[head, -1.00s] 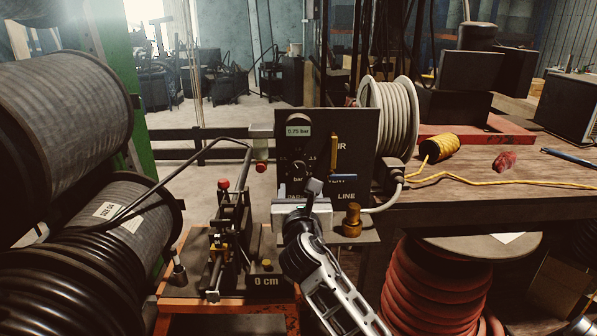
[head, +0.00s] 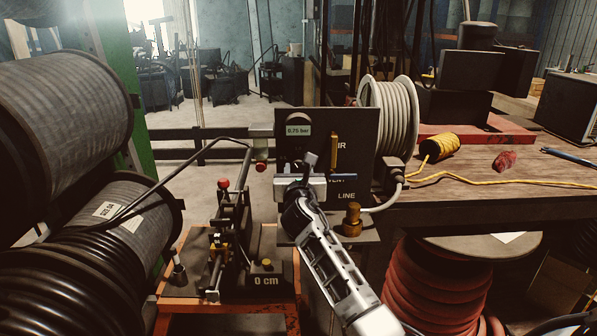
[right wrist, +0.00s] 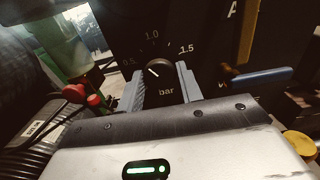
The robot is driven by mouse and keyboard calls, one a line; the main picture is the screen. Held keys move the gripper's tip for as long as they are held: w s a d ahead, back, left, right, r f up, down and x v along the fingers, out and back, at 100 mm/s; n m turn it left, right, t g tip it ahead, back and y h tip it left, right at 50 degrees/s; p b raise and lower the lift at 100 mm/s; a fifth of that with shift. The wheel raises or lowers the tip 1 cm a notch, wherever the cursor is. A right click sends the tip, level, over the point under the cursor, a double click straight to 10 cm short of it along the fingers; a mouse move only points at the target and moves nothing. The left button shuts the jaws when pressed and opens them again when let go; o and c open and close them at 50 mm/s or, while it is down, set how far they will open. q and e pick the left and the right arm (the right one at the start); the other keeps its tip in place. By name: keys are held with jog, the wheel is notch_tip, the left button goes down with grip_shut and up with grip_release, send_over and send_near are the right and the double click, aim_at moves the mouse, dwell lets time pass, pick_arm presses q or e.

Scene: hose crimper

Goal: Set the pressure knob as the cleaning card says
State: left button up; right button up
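The pressure knob (right wrist: 159,71) is a dark round knob on a black panel (head: 357,130). Its white pointer line slants up and left, between the 0.5 and 1.0 marks. The panel display (head: 298,130) reads 0.75 bar. My right gripper (right wrist: 160,82) has its two fingers apart, one on each side of the knob, with "bar" lettering visible between them. Contact with the knob's sides is not clear. In the head view, my right gripper (head: 300,175) is in front of the panel's lower left and hides the knob. My left gripper is not in view. I cannot make out a cleaning card.
A yellow lever (head: 334,152) and a blue-handled lever (right wrist: 262,76) are on the panel to the right of the knob. A brass fitting (head: 352,219) stands below it. A red-knobbed fixture (head: 223,184) is at left. Hose reels (head: 65,120) fill the far left.

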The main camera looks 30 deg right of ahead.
jog(key=c, duration=0.4)
